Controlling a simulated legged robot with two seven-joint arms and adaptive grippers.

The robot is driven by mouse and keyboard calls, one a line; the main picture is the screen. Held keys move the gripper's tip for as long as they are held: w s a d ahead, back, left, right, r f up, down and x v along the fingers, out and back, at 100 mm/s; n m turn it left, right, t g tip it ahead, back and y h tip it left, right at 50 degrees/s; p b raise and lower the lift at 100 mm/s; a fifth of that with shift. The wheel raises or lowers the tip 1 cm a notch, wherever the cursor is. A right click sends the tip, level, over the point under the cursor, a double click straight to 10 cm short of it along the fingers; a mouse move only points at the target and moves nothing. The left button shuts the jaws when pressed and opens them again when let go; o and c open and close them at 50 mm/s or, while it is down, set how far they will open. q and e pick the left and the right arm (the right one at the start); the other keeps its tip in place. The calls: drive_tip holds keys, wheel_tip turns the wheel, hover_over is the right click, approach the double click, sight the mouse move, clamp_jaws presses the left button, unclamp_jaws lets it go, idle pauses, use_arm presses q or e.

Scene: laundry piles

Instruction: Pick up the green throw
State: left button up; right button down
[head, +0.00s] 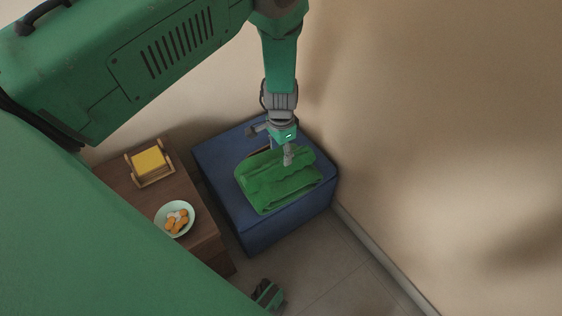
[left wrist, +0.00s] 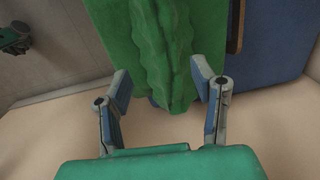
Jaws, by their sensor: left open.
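The green throw (head: 278,184) lies folded on top of a blue ottoman (head: 223,163) in the corner. My left gripper (head: 281,158) hangs down over the back part of the throw. In the left wrist view, its two fingers (left wrist: 161,88) stand apart with a ridged fold of the throw (left wrist: 172,50) in view between and beyond them. I cannot tell whether the fingers touch the cloth.
A brown wooden table (head: 120,183) stands left of the ottoman. It bears a wooden holder with yellow contents (head: 149,161) and a pale bowl (head: 161,216) of orange pieces. A wall (head: 420,130) rises close on the right. Tiled floor (head: 335,265) is clear in front.

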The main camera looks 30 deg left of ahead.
sight(278, 162)
use_arm(q)
drive_tip(key=f+b, duration=0.1)
drive_tip(key=a+f, duration=0.1)
drive_tip(key=f, duration=0.1)
drive_tip(key=f+b, duration=0.1)
drive_tip(key=f, duration=0.1)
drive_tip(key=shift+a+f+b, duration=0.1)
drive_tip(key=shift+a+b, duration=0.2)
drive_tip(key=shift+b, duration=0.05)
drive_tip(key=shift+f, duration=0.35)
drive_tip(key=shift+d, duration=0.25)
drive_tip(key=shift+d+r, duration=0.15)
drive_tip(key=shift+d, duration=0.2)
drive_tip(key=shift+c, duration=1.2)
drive_tip(key=c, duration=0.7)
drive_tip(key=shift+a, duration=0.2)
clamp_jaws()
drive_tip(key=shift+a, duration=0.15)
use_arm(e)
drive_tip(key=f, duration=0.1)
drive_tip(key=a+f, duration=0.1)
drive_tip(key=shift+f, duration=0.4)
